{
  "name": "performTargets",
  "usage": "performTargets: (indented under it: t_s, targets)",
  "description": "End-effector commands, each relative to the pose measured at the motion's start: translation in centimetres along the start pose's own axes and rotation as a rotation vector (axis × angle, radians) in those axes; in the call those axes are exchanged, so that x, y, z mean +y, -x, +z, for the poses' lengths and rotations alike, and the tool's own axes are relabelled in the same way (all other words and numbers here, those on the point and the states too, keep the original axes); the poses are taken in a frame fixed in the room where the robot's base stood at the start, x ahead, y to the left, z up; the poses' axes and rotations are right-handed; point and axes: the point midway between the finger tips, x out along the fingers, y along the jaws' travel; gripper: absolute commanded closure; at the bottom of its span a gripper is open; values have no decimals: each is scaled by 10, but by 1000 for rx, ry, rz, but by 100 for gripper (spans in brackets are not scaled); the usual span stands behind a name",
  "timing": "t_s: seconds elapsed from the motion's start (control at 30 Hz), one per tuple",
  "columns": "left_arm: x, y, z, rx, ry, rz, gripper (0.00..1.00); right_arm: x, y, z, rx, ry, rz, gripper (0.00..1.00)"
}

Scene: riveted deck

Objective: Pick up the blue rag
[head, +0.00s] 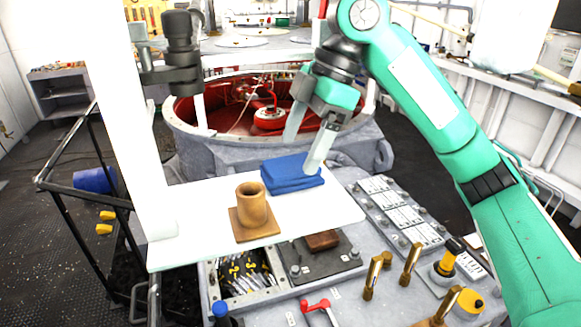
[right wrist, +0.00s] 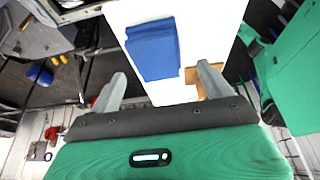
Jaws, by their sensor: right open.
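The blue rag (head: 291,172) lies folded in a flat stack on a white board, and it also shows in the right wrist view (right wrist: 152,50). My right gripper (head: 301,157) is open, with its fingers pointing down at the rag's back and right edge. One finger overlaps the rag's right end in the head view; I cannot tell whether it touches. In the right wrist view the rag lies ahead of the two spread fingers (right wrist: 163,82), with nothing held between them. My left gripper is not in view.
A brown cup on a square base (head: 252,212) stands on the white board (head: 190,225), left of and nearer than the rag. A white upright (head: 130,120) rises at the board's left end. A grey console (head: 400,215) with knobs and levers lies in front and right.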

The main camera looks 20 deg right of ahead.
Motion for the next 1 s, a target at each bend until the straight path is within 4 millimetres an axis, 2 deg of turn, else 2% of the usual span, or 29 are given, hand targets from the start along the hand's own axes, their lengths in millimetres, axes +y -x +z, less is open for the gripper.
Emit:
performTargets:
  t_s: [0.1, 0.3, 0.57, 0.8, 0.83, 1.0]
  targets:
    - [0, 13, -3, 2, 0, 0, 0, 1, -13, 0, -1, -1, -4, 18]
    - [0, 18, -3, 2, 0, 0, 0, 1, -35, 1, -1, -1, -3, 18]
    - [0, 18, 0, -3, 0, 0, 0, 1, -39, 2, -1, 0, -1, 18]
    - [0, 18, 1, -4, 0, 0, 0, 1, -39, 2, -1, 0, -1, 63]
    - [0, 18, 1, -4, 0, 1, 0, 1, -38, 2, -1, 0, -1, 66]
    - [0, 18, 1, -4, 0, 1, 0, 1, -38, 2, 0, 0, -1, 66]
